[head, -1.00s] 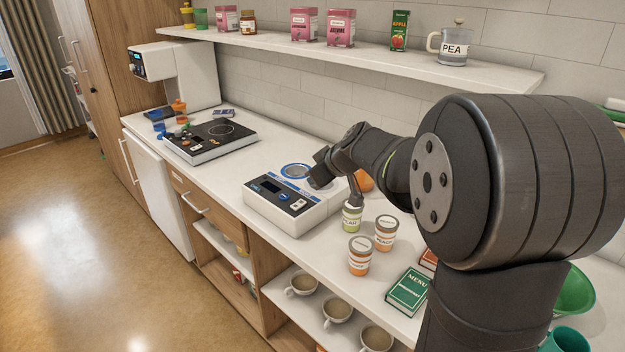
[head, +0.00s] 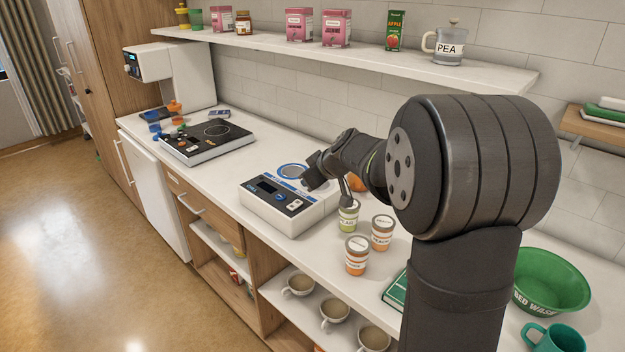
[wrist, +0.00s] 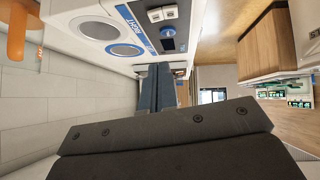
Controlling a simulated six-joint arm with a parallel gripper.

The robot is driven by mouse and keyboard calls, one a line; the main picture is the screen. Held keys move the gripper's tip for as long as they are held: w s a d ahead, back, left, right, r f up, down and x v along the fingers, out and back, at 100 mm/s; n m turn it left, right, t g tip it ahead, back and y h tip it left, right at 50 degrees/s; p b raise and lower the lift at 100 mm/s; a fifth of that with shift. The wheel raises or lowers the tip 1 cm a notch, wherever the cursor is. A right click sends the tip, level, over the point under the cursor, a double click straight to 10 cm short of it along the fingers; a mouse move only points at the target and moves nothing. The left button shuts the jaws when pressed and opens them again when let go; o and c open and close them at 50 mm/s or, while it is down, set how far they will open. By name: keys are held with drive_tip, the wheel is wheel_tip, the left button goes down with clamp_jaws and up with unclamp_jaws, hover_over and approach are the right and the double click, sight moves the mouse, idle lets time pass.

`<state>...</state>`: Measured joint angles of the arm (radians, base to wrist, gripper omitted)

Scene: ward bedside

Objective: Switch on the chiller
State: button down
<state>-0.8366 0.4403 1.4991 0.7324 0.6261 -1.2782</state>
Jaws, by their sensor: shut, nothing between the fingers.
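I cannot tell the switches' state. My gripper (head: 309,184) is shut and empty, over the device's right part. In the wrist view its fingers (wrist: 156,88) point towards the device; contact is unclear.
Several lidded jars (head: 357,255) stand right of the device. A black hot plate (head: 205,144) lies to the left with counter between. A shelf (head: 400,65) with boxes and jars runs above. A green bowl (head: 550,280) and teal mug (head: 556,339) stand at the right.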

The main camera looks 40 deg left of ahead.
hover_over(299, 210)
drive_tip(key=f, duration=0.5)
drive_tip(key=shift+w+a, duration=0.15)
drive_tip(key=shift+w, duration=0.2)
drive_tip(key=shift+w+f, duration=0.25)
drive_tip(key=shift+f, duration=1.3)
drive_tip(key=shift+w+f, duration=0.15)
drive_tip(key=shift+f, duration=0.15)
drive_tip(key=shift+s+r, duration=0.2)
drive_tip(key=shift+s, duration=0.6)
drive_tip(key=shift+r, duration=0.15)
